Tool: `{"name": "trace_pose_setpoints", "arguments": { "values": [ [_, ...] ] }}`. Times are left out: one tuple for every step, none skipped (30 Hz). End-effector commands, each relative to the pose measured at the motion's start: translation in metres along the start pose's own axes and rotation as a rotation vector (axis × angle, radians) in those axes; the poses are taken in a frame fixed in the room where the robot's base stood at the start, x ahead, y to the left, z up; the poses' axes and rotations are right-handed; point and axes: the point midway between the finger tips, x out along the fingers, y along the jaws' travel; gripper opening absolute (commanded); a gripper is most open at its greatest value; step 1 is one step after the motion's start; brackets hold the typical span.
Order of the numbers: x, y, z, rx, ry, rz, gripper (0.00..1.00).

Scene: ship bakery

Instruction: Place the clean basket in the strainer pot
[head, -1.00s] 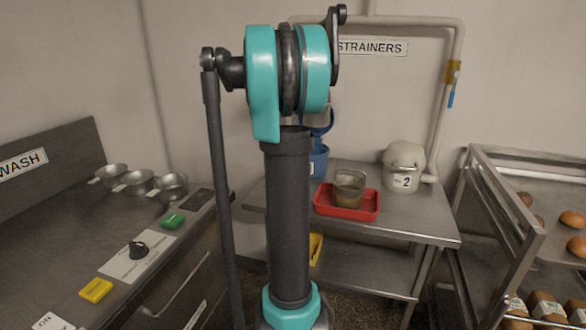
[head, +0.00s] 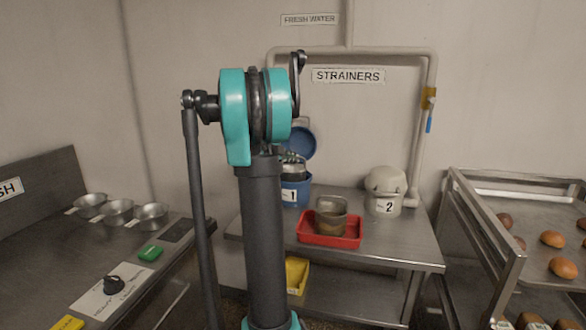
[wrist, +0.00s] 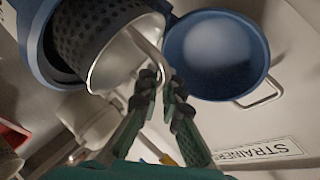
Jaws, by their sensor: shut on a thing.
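The clean basket (wrist: 95,32), a metal cup with dark perforated walls and a bright rim, is in my gripper (wrist: 160,86), shut on its thin metal handle. The basket overlaps the mouth of the blue strainer pot (wrist: 36,42); how deep it sits is unclear. In the head view the basket (head: 292,169) shows just above blue pot "1" (head: 297,193), partly behind my arm, which mostly hides the gripper there. The pot's blue lid (head: 299,143) stands open behind it; it also shows in the wrist view (wrist: 212,52).
A brownish basket (head: 331,216) sits in a red tray (head: 345,242) beside the pot. Closed cream pot "2" (head: 384,192) stands to the right. A bread rack (head: 482,235) is at far right, and the wash counter (head: 50,250) with several metal cups at left.

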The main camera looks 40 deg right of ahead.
Motion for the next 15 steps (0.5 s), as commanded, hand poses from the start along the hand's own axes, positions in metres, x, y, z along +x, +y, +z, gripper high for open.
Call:
{"name": "trace_pose_setpoints", "arguments": {
  "values": [
    [0.001,0.003,0.001,0.0,0.0,0.0,0.0],
    [0.002,0.005,0.002,0.0,0.0,0.0,0.0],
    [0.004,0.009,0.004,0.0,0.0,0.0,0.0],
    [0.006,0.012,0.006,0.0,0.0,0.0,0.0],
    [0.007,0.016,0.007,0.0,0.0,0.0,0.0],
    [0.01,0.021,0.01,0.0,0.0,0.0,0.0],
    [0.012,0.024,0.012,0.0,0.0,0.0,0.0],
    [0.013,0.027,0.013,0.0,0.0,0.0,0.0],
    [0.014,0.029,0.014,0.0,0.0,0.0,0.0],
    [0.014,0.031,0.014,0.0,0.0,0.0,0.0],
    [0.014,0.031,0.014,0.0,0.0,0.0,0.0],
    [0.014,0.031,0.014,0.0,0.0,0.0,0.0],
    [0.014,0.031,0.014,0.0,0.0,0.0,0.0],
    [0.014,0.031,0.014,0.0,0.0,0.0,0.0],
    [0.014,0.031,0.014,0.0,0.0,0.0,0.0]
  ]
}}
